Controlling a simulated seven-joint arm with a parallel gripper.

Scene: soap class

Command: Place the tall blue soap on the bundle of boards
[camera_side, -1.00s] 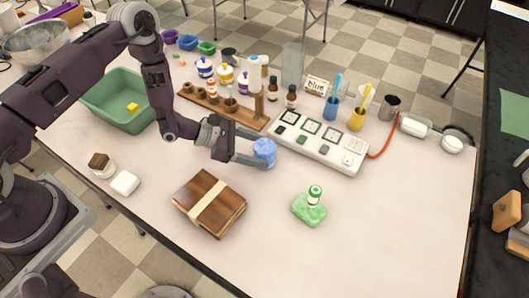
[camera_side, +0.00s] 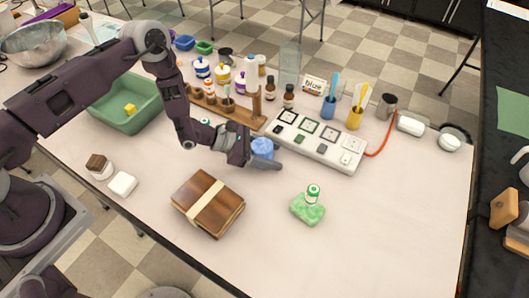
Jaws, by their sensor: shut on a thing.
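The tall blue soap (camera_side: 263,146) stands near the middle of the table, in front of the white tray with squares. My gripper (camera_side: 262,160) is shut on it, with fingers around its lower part, which they partly hide. I cannot tell whether the soap touches the table. The bundle of boards (camera_side: 190,216) lies flat on the table at the front, left of and nearer than the soap. It is brown wood with a pale band across it, and its top is bare.
A green sponge (camera_side: 308,210) with a small green-and-white bottle on it lies to the right. The white tray (camera_side: 340,158) and a wooden rack (camera_side: 238,112) stand behind. A green bin (camera_side: 126,112) and small soap blocks (camera_side: 122,184) are at left. The front right table is clear.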

